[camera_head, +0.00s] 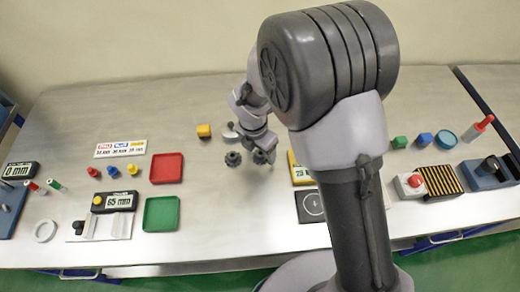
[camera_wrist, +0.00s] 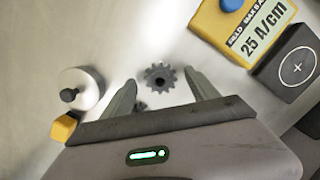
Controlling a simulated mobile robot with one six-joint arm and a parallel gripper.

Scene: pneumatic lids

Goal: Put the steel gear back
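In the wrist view a dark grey toothed gear (camera_wrist: 160,76) lies on the steel table, ahead of and between my fingertips. My gripper (camera_wrist: 162,87) is open, one finger on each side of the gear, with nothing held. A second dark toothed edge (camera_wrist: 140,106) shows partly beside the left finger; the gripper body hides the rest. In the head view a dark gear (camera_head: 233,158) lies just left of my gripper (camera_head: 264,155). Which gear is the steel one I cannot tell.
A white round part with a black knob (camera_wrist: 80,88) and a yellow block (camera_wrist: 64,127) are left of the fingers. A yellow box marked 25 A/cm (camera_wrist: 243,28) and a dark pad (camera_wrist: 289,66) stand right. Red (camera_head: 167,168) and green (camera_head: 161,214) trays lie left in the head view.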

